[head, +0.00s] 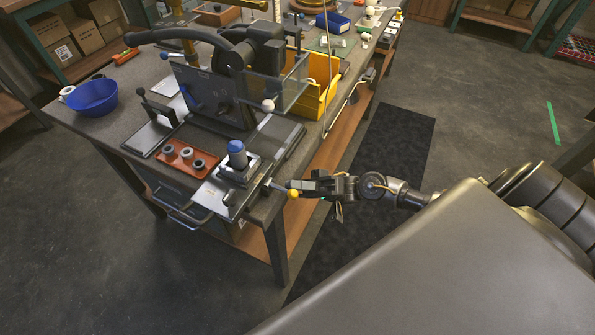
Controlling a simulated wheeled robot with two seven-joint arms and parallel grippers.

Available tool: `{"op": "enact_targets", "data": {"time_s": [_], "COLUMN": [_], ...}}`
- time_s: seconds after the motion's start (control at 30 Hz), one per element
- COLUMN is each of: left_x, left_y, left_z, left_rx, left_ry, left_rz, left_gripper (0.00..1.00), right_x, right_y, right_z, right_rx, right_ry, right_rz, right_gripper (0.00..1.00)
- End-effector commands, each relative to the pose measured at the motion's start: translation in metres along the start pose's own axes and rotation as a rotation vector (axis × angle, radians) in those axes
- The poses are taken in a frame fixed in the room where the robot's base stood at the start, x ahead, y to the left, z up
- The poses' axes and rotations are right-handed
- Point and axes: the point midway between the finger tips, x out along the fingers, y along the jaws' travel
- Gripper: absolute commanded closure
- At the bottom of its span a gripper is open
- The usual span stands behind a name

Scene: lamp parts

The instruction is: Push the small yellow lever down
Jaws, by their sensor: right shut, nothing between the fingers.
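The small yellow lever (293,193) is a thin metal rod with a yellow ball on its end. It sticks out to the right from a metal fixture (225,191) at the bench's near corner. My right gripper (297,185) comes in from the right, shut and empty. Its fingertips are right at the yellow ball, seemingly just above it; I cannot tell whether they touch. My left gripper is not in view.
The fixture carries a blue-topped post (237,154). Beside it are a red tray (185,158) with dark rings and a larger machine (225,85) with a pale ball-ended handle (268,105). A yellow bin (318,97) stands behind.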

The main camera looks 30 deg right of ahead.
Motion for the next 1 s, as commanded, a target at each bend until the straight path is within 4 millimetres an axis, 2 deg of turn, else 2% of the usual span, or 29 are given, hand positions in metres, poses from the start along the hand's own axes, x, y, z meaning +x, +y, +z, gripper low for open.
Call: {"op": "enact_targets", "data": {"time_s": [0.73,0.93,1.0], "left_x": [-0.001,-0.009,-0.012], "left_y": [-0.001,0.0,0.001], "left_z": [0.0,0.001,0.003], "left_rx": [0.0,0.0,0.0], "left_ry": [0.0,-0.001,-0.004], "left_rz": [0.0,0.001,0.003], "left_gripper": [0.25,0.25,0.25], "right_x": [0.003,0.02,0.03], "right_y": [-0.003,-0.023,-0.035], "right_z": [-0.001,-0.015,-0.01], "right_rx": [0.001,-0.001,0.003], "right_ry": [0.0,0.001,0.001], "right_rz": [-0.001,-0.003,-0.005], "right_gripper": [1.0,1.0,1.0]}}
